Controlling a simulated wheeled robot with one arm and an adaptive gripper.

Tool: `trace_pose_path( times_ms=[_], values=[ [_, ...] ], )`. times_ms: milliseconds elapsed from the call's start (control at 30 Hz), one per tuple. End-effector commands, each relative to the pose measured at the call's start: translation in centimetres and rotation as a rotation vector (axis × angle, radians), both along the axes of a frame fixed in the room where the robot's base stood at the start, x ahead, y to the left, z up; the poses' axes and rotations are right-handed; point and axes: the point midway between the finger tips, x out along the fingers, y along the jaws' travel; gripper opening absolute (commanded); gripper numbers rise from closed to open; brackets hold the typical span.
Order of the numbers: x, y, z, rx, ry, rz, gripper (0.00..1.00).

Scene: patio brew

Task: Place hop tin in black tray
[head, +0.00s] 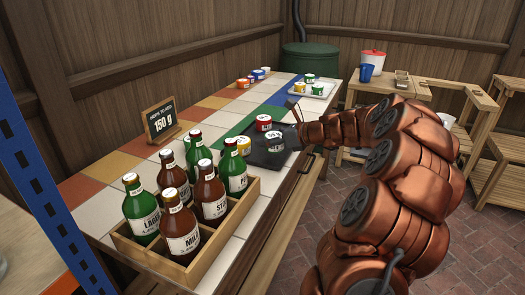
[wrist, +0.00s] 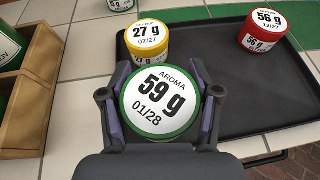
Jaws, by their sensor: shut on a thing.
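My gripper (wrist: 160,108) is shut on a green-rimmed hop tin (wrist: 160,103) with a white lid reading AROMA 59 g, 01/28. The held tin (head: 274,141) also shows in the head view, over the black tray (head: 268,156). I cannot tell whether it touches the tray. In the wrist view the tray (wrist: 215,100) extends to the right of the held tin. A red 56 g tin (wrist: 265,32) stands in the tray's far part. A yellow 27 g tin (wrist: 148,40) stands at its left edge, just beyond the held tin.
A sign (head: 160,119) reads 150 g. A wooden crate of bottles (head: 181,250) stands in front on the tiled counter. A pale tray (head: 313,90) with several tins is farther back. More tins (head: 246,81) stand at the far left.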

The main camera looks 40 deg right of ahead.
Motion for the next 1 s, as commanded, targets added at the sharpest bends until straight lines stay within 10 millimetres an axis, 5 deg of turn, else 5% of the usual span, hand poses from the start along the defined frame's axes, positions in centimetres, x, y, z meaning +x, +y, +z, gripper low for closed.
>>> trace_pose_path(
  times_ms=[267, 533, 933, 967, 1000],
  values=[
    [1.4, 1.2, -0.2, 0.001, -0.001, 0.003, 0.26],
    [1.5, 1.1, -3.8, 0.001, 0.001, -0.002, 0.26],
    [1.5, 1.2, -3.9, 0.0, 0.0, 0.0, 0.26],
    [1.5, 1.2, -3.9, -0.001, 0.001, 0.0, 0.65],
    [1.5, 1.2, -3.9, -0.001, 0.001, 0.0, 0.69]
  ],
)
